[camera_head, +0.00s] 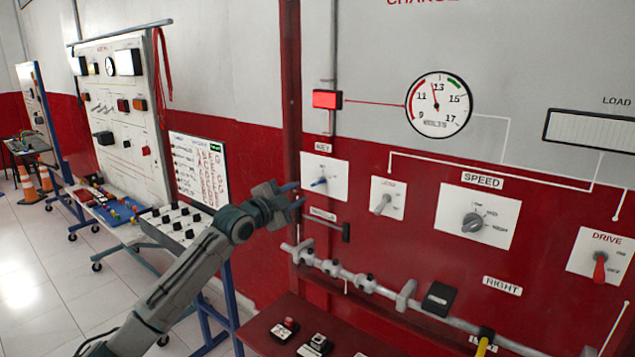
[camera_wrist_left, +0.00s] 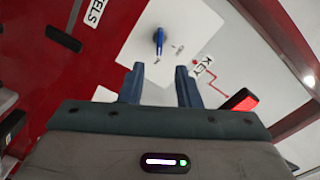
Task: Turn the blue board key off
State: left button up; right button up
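The blue board key (camera_head: 319,182) sits on a white plate (camera_head: 335,172) under the KEY label on the wall panel. It also shows in the left wrist view as a small blue key (camera_wrist_left: 158,42), ahead of the fingers. My left gripper (camera_head: 296,194) is just left of the plate in the head view. In the left wrist view my left gripper (camera_wrist_left: 160,85) has its two blue fingers apart with nothing between them. The key lies beyond the fingertips, roughly in line with the gap, apparently not touched. My right gripper is not in view.
A red lamp (camera_head: 327,99) is above the key plate. A light switch lever (camera_head: 382,204), speed knob (camera_head: 473,222) and red drive lever (camera_head: 600,266) are to the right. A grey pipe rail (camera_head: 345,274) runs below, above a dark red table (camera_head: 262,320). Another trainer board (camera_head: 125,125) stands left.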

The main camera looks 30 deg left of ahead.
aim_at(315, 185)
pick_arm(q)
jog(key=w+p, duration=0.3)
jog(key=w, duration=0.5)
jog(key=shift+w+d, duration=0.15)
jog(key=shift+w, duration=0.05)
jog(key=shift+w+f, duration=0.15)
jog(key=shift+f, duration=0.05)
grip_shut()
